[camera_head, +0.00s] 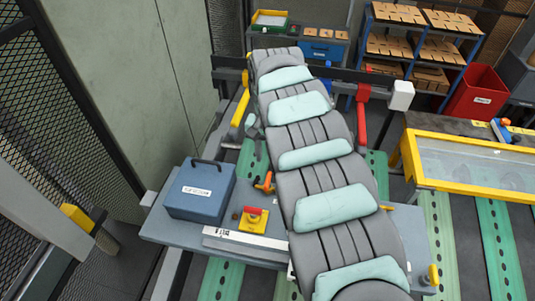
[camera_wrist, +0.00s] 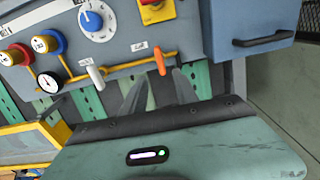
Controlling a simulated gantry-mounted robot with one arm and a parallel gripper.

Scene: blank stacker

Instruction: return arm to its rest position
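My segmented grey arm with pale teal pads crosses the middle of the head view, from the bottom edge toward the back. My gripper (camera_wrist: 160,74) shows in the wrist view as two dark, tapered fingers, standing apart with nothing held between them. An orange valve handle (camera_wrist: 159,61) appears between and beyond the fingertips; I cannot tell the distance. A teal wrist panel of mine fills the lower wrist view. In the head view, the fingers are not clearly visible.
A blue box (camera_head: 200,190) and a yellow stop-button box (camera_head: 252,220) stand left of my arm. A yellow-rimmed tank (camera_head: 480,170), red bin (camera_head: 480,93) and shelf rack (camera_head: 418,48) are at right. A mesh fence (camera_head: 50,105) bounds the left.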

